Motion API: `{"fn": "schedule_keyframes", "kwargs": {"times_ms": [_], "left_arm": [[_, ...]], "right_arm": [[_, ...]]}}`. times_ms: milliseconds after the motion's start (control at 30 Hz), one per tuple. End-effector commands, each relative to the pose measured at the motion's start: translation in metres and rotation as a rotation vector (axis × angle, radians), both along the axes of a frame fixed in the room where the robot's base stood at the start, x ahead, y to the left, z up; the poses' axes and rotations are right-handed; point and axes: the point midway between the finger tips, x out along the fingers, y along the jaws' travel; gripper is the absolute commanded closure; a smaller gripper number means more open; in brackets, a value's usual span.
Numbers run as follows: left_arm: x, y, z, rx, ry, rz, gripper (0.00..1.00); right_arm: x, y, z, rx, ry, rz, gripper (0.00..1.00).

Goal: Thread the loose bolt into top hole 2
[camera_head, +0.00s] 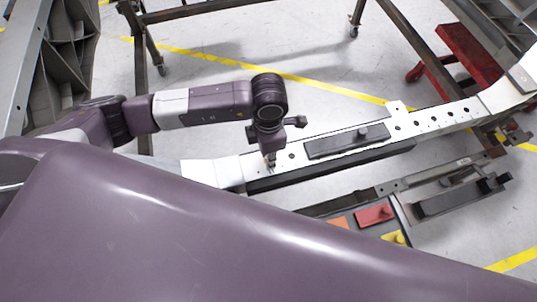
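The white chassis rail (240,168) runs from the lower middle up to the right edge, with several dark holes along its top face. My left gripper (270,160) points down over the rail's left part, with its tips at or just above the top face. It is too small here to tell whether it is open or shut. A thin light piece shows at its tips; I cannot tell whether this is the loose bolt or a finger. One dark hole (291,155) lies just right of the tips. Which hole is top hole 2 cannot be read. My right gripper is not in view.
A dark grey block (347,141) lies on the rail right of the gripper. A tray (404,222) with red (374,215), orange (338,223) and yellow (394,238) pieces is below the rail. A red stand (468,62) is at upper right. My own purple body covers the lower left.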

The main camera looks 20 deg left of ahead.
Motion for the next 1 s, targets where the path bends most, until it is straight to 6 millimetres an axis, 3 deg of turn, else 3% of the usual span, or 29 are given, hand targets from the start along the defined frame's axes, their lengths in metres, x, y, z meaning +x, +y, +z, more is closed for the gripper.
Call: {"fn": "schedule_keyframes", "kwargs": {"times_ms": [233, 533, 1000], "left_arm": [[0.0002, 0.0003, 0.0004, 0.0, 0.0, 0.038, 1.0], [0.0001, 0.0007, 0.0004, 0.001, 0.0, 0.338, 1.0], [0.0007, 0.0008, 0.002, 0.001, -0.002, 0.352, 1.0]], "right_arm": [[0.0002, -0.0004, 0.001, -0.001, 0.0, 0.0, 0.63], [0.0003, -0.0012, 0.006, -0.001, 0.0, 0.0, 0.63], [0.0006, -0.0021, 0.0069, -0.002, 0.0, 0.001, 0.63]]}}
